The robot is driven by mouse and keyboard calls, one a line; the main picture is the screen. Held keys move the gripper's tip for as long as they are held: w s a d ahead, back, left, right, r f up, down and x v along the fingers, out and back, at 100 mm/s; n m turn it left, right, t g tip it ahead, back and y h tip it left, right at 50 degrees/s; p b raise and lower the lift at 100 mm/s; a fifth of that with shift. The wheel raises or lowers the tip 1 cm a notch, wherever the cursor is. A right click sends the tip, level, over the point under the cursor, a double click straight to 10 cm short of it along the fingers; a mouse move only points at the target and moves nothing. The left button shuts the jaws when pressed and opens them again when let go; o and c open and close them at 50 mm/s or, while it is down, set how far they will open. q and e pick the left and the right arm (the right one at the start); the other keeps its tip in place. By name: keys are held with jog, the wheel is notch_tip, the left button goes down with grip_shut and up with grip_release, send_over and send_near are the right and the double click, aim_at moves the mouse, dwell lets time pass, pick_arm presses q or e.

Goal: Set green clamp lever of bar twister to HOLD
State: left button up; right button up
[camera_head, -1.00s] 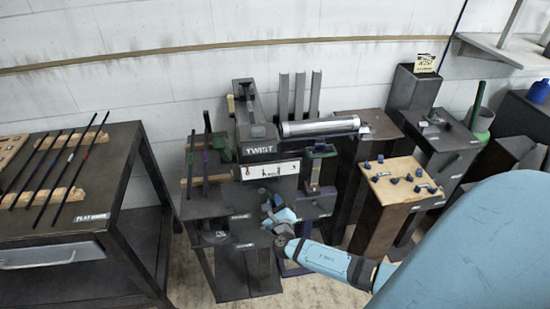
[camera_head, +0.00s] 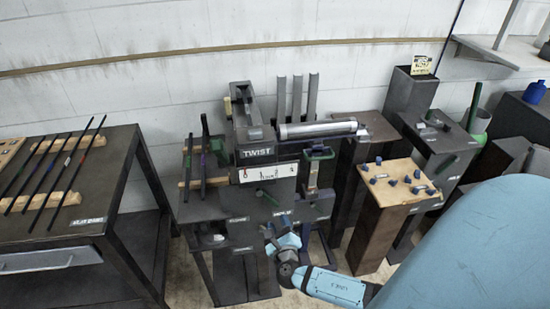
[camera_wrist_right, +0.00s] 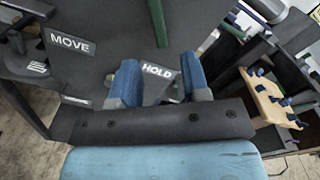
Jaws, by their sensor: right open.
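The bar twister (camera_head: 256,153) stands at the centre of the head view, with a TWIST label on its dark block. The MOVE label (camera_wrist_right: 70,43) is to the left. My right gripper (camera_head: 270,238) is at the front edge of the machine's table. Its two blue fingers (camera_wrist_right: 160,82) are apart, either side of the HOLD label, with nothing between them. My left gripper is out of view.
A rack table (camera_head: 95,225) with several thin bars stands at left. A wooden-topped stand (camera_head: 405,193) with blue pegs is right of the machine. Another green-handled clamp (camera_head: 318,154) stands beside the block. Floor is free in front, between tables.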

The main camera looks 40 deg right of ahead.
jog(key=v, duration=0.6)
dwell(0.3)
jog(key=s+a+f+m+g+y+p, duration=0.25)
jog(key=s+a+m+g+y, duration=0.4)
jog(key=m, duration=1.15)
jog(key=s+a+r+m+t+y+p, duration=0.2)
jog(key=a+r+m+y, duration=0.4)
jog(key=a+m, duration=0.4)
jog(key=s+r+m+p, duration=0.1)
jog(key=s+m, duration=0.1)
jog(key=m, duration=0.3)
jog(key=shift+a+r+m, duration=0.15)
jog(key=shift+r+m, duration=0.05)
jog(key=shift+m, duration=0.1)
